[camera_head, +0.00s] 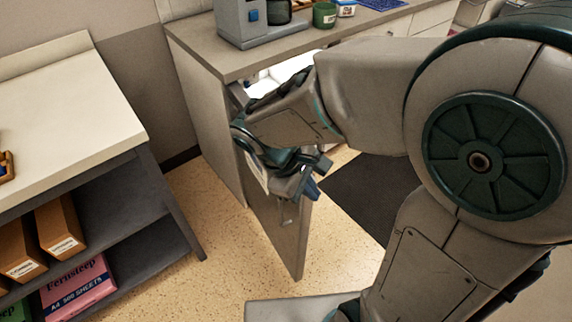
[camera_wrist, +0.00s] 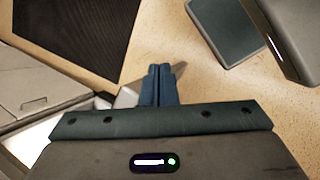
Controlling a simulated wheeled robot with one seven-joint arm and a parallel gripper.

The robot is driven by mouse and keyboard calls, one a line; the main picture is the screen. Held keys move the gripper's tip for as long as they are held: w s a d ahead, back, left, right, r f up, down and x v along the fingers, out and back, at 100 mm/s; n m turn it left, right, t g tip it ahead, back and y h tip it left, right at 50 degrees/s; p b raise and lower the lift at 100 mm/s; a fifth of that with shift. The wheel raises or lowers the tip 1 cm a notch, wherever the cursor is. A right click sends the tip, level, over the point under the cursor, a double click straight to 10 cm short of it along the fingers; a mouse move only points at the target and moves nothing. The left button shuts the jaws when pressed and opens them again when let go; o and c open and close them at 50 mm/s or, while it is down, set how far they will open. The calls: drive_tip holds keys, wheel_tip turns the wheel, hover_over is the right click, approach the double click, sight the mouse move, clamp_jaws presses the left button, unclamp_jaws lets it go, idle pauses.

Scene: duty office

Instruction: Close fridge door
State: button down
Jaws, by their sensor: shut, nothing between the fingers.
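The fridge door (camera_head: 292,245) is a grey panel under the counter. It stands open, swung out over the floor. The brightly lit fridge interior (camera_head: 288,68) shows partly behind my arm, and a lit patch also shows at the lower left of the wrist view (camera_wrist: 32,143). My gripper (camera_head: 312,188) is shut and empty, in front of the upper part of the door in the head view. Its closed blue fingertips show in the wrist view (camera_wrist: 158,72). My wrist hides the door's top and hinge side. I cannot tell whether the fingers touch the door.
The counter (camera_head: 200,45) carries a grey coffee machine (camera_head: 240,20) and a green cup (camera_head: 324,14). A shelf table (camera_head: 70,110) with boxes stands at the left. A dark mat (camera_head: 362,195) lies right of the door. Speckled floor is clear between table and door.

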drive_tip(key=w+a+f+n+t+h+b, duration=0.2)
drive_tip(key=a+f+n+t+h, duration=0.15)
drive_tip(key=a+f+n, duration=0.8)
approach(300, 207)
wheel_tip(300, 207, down, 4)
drive_tip(key=shift+y, duration=0.35)
drive_tip(key=shift+w+d+r, duration=0.1)
drive_tip(key=shift+w+d, duration=0.15)
drive_tip(key=shift+d, duration=0.45)
drive_tip(key=shift+w+d+f, duration=0.1)
drive_tip(key=shift+w+d, duration=0.1)
drive_tip(key=shift+d, duration=0.55)
drive_tip(key=shift+w+d+r, duration=0.1)
drive_tip(key=shift+w+d, duration=0.15)
drive_tip(key=shift+d, duration=0.45)
